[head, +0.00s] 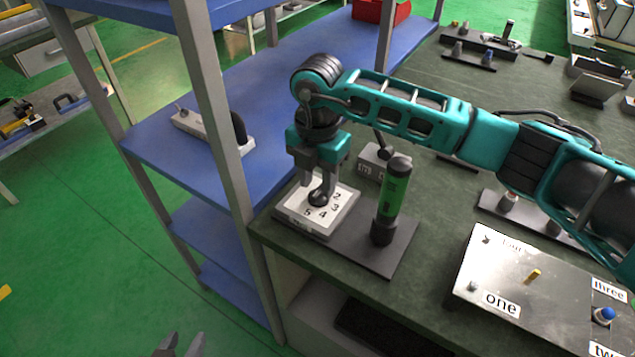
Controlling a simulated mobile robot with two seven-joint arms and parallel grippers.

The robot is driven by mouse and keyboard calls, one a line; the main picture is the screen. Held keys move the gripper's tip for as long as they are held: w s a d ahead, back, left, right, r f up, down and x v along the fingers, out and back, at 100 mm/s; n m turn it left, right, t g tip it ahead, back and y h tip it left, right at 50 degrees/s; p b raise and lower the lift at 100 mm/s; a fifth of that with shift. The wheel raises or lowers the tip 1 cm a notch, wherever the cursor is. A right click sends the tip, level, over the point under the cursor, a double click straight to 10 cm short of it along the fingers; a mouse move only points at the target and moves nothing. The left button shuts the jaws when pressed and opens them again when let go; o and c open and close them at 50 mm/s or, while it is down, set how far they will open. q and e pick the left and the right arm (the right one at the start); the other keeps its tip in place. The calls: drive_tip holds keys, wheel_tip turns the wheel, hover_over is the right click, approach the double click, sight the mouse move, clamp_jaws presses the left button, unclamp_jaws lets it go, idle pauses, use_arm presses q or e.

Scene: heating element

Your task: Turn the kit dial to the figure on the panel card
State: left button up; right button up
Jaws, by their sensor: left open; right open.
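The dial (321,197) is a dark knob on a white plate with printed figures (340,219); 2, 3, 4 and 5 can be read, and the rest is hidden by my gripper. My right gripper (318,187) points down over the dial, its open fingers on either side of the knob; I cannot tell if they touch it. A silver panel (520,275) at the lower right carries labels "one" (500,303), "three" (609,290) and a cut-off "two" (603,350). No card with a figure is readable. My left gripper (181,346) is open and empty at the bottom edge, over the floor.
A green and black cylinder (394,195) stands upright on a dark plate (385,250) close right of the dial. A grey lettered block (371,160) sits behind it. Blue shelving (290,90) with grey posts adjoins the table (440,240) on the left.

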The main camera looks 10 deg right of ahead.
drive_tip(key=shift+f, duration=0.95)
clamp_jaws()
